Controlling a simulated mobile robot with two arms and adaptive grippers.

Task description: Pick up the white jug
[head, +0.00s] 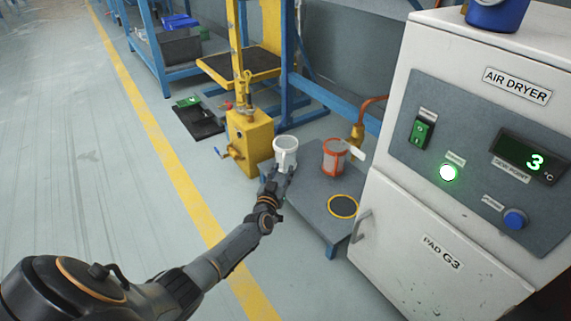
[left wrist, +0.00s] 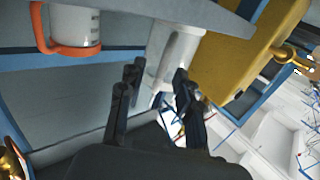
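The white jug (head: 285,147) stands upright at the left back corner of a low grey bench (head: 307,192). It also shows in the left wrist view (left wrist: 180,48), just beyond my fingertips. My left gripper (head: 277,175) is at the jug's near side, partly covering its lower part. In the left wrist view my left gripper (left wrist: 158,78) has its two fingers apart, with a pale part of the jug, perhaps its handle, showing in the gap. I cannot tell whether the fingers touch it. My right gripper is not in view.
An orange-and-white jug (head: 335,156) stands to the right on the same bench. A black round pad with a yellow rim (head: 343,207) lies nearer. A yellow post base (head: 248,140) is close on the left. The air dryer cabinet (head: 440,240) bounds the right.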

